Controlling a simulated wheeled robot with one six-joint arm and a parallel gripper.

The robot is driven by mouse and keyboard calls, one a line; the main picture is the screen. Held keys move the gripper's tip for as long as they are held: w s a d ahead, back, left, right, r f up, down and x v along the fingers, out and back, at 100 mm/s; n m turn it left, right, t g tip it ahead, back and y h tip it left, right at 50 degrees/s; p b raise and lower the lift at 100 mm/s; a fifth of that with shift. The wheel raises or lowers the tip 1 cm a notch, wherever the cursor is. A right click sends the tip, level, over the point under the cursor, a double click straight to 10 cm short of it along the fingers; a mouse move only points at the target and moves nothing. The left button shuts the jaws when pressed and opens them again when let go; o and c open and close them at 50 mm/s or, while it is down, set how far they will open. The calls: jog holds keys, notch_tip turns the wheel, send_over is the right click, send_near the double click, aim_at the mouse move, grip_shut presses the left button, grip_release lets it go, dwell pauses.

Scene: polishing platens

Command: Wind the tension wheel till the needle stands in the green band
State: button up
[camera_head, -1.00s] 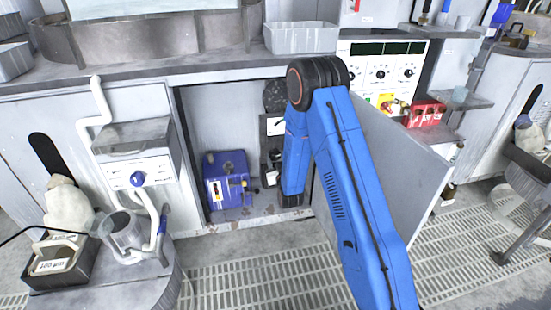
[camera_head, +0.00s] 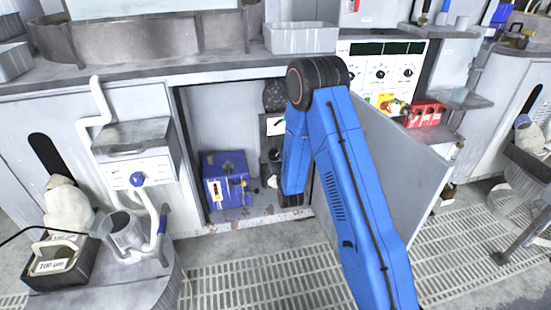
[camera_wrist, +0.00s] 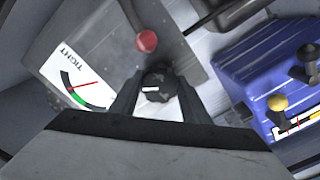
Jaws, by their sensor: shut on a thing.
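The tension wheel (camera_wrist: 158,88), a small black knob with a white mark, sits between the fingertips of my gripper (camera_wrist: 155,97) in the wrist view. My gripper is shut on it. The gauge (camera_wrist: 75,82) is a white dial marked TIGHT to the left of the wheel. Its red needle (camera_wrist: 84,87) points to the arc, with its tip close to the green band (camera_wrist: 77,98), on the TIGHT side of it. I cannot tell whether the tip touches the green. In the head view the gauge (camera_head: 274,126) is partly visible inside the open cabinet; my arm hides the wheel and fingers.
A red-knobbed lever (camera_wrist: 147,41) stands just beyond the wheel. A blue unit (camera_head: 227,180) with a yellow knob stands to the left in the cabinet. The open door (camera_head: 400,165) is right of my arm. The grated floor (camera_head: 260,275) in front is clear.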

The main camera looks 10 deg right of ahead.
jog(key=shift+n, duration=0.6)
jog(key=o, duration=1)
jog(key=shift+o, duration=0.2)
jog(key=shift+s, duration=0.1)
